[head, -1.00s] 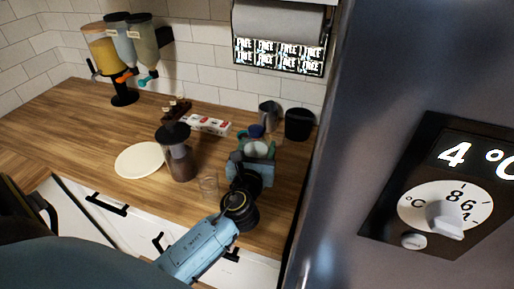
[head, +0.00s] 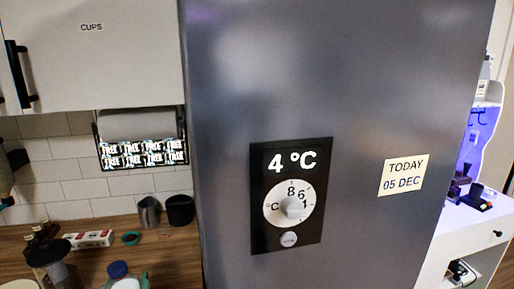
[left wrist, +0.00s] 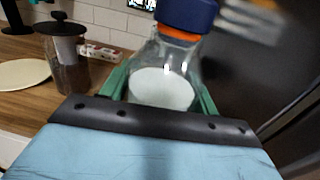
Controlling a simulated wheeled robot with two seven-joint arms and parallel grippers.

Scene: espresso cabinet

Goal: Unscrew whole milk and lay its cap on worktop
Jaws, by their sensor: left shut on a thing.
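The milk bottle is clear glass with white milk low inside, a dark blue cap and an orange ring under it. In the left wrist view the bottle (left wrist: 162,88) stands between the green fingers of my left gripper (left wrist: 160,95), which is shut on its body. The blue cap (left wrist: 187,12) sits on the bottle's neck. In the head view the cap (head: 118,270) and the bottle's top show at the bottom edge, above the wooden worktop (head: 180,262). No label is readable on the bottle.
A grey fridge (head: 350,80) fills the middle. A steel pitcher (head: 149,212), a black container (head: 180,210), a small teal ring (head: 131,239) and a red-and-white box (head: 88,239) stand on the worktop. A dark-lidded jar (left wrist: 68,55) and pale plate (left wrist: 22,73) are left of the bottle.

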